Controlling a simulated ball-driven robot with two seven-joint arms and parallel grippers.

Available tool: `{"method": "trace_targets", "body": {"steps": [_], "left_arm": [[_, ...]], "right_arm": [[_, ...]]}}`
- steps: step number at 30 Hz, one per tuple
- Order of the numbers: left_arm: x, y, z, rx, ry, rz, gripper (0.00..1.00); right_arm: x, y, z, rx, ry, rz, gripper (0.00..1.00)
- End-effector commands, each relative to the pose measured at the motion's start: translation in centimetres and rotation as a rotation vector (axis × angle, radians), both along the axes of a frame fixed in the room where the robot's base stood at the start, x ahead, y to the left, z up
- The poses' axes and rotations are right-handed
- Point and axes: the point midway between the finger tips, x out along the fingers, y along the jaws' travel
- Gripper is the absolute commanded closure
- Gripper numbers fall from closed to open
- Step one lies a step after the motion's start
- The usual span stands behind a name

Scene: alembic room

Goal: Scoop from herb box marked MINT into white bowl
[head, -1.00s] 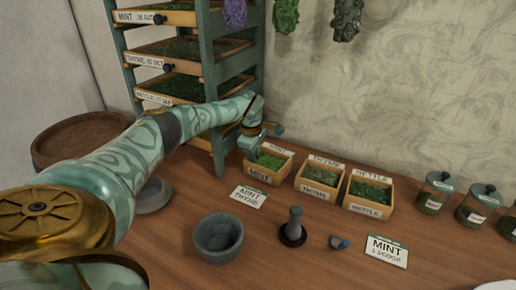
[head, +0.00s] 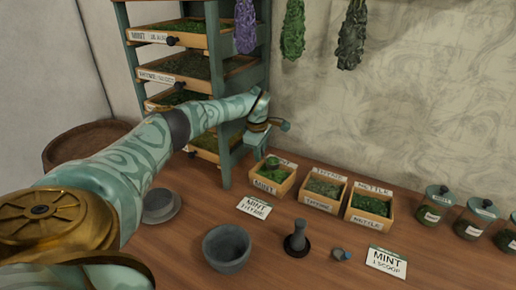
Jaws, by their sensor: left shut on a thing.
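The herb box marked MINT (head: 264,186) is a small wooden box of green herb, leftmost of three on the counter. My left gripper (head: 257,153) is at its back left edge, pointing down. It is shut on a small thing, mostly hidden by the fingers. A small grey rounded piece (head: 272,162) shows beside the fingertips over the herb; it may be the scoop's head, but I cannot tell whether it carries herb. The white bowl is not in view now. My right gripper is not in view.
Boxes marked THYME (head: 320,190) and NETTLE (head: 369,210) stand to the right, then lidded jars (head: 437,205). In front are a grey mortar (head: 227,247), a pestle (head: 297,238) and a MINT 1 SCOOP card (head: 387,262). A drawer rack (head: 215,100) rises behind my arm.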

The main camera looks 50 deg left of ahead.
Motion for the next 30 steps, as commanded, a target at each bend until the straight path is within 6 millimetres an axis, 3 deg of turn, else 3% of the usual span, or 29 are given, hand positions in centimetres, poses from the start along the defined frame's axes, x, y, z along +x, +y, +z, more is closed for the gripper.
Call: {"method": "trace_targets", "body": {"steps": [1,6,15,18,20,23,26,30], "left_arm": [[0.0,0.0,1.1,0.000,-0.003,0.000,1.00],[0.0,0.0,2.4,0.000,-0.002,0.001,1.00],[0.0,-0.1,2.1,0.000,0.000,-0.004,1.00],[0.2,-1.1,2.3,-0.003,-0.001,-0.049,1.00],[0.4,-2.4,2.5,-0.004,0.000,-0.109,1.00],[0.5,-6.0,3.0,-0.010,0.000,-0.273,1.00],[0.0,-10.7,3.8,-0.014,0.001,-0.496,1.00],[-2.4,-17.5,4.8,-0.016,0.003,-0.833,1.00]], "right_arm": [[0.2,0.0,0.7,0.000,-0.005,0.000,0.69],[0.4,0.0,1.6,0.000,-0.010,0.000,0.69],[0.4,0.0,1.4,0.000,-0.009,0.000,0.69],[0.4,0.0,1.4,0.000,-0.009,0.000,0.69],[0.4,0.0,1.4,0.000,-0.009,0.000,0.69],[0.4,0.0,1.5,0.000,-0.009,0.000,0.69],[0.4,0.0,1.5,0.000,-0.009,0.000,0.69],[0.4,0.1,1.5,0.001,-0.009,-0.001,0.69]]}}
